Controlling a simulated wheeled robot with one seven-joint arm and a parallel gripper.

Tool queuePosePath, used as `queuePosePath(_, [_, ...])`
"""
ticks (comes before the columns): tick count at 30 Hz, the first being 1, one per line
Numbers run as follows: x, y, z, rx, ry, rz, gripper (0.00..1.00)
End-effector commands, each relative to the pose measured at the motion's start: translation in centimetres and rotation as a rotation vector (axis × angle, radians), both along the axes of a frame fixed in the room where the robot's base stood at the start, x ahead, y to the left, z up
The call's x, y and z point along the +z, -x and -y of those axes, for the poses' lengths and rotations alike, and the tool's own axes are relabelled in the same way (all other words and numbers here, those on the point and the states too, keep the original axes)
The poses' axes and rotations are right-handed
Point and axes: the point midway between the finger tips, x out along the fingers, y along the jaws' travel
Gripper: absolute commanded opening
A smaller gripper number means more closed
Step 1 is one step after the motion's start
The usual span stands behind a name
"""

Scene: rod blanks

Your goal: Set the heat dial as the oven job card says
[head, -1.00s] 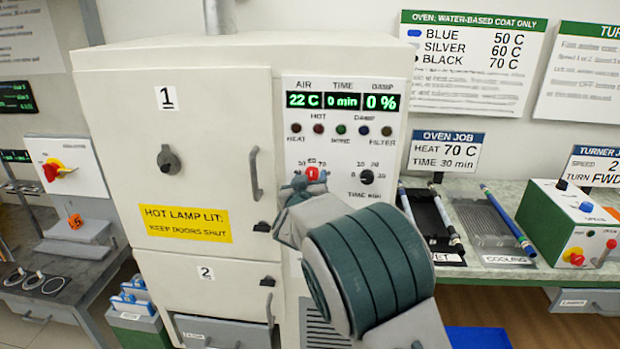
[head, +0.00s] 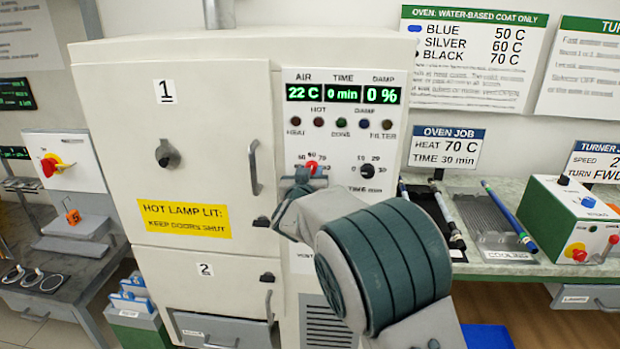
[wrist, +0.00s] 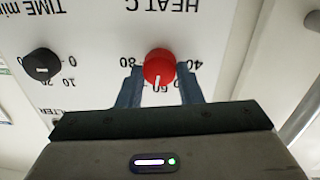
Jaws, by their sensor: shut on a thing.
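The red heat dial (head: 312,167) is on the oven's white panel, and in the wrist view (wrist: 158,66) it shows upside down under "HEAT C". Its white mark points down in that view, toward the 60. My gripper (wrist: 159,86) is shut on the dial, one finger on each side. In the head view my gripper (head: 303,177) is partly hidden by my own arm. The oven job card (head: 446,148) reads HEAT 70 C, TIME 30 min. The oven display (head: 343,93) reads 22 C, 0 min, 0 %.
The black time dial (head: 367,171) is close by, right of the heat dial. Oven door handles (head: 255,168) stick out to the left. A yellow label (head: 184,219) says to keep doors shut when the hot lamp is lit. A bench (head: 500,269) with rods stands at right.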

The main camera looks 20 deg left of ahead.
Motion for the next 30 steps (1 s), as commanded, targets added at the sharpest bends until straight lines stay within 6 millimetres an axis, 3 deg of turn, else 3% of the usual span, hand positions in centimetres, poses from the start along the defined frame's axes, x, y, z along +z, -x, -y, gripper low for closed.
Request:
queuePosePath(18, [-0.21,-0.02,0.13,0.0,-0.47,-0.113,0.1])
queuePosePath(30, [-0.06,0.0,0.14,0.0,-0.597,-0.145,0.1])
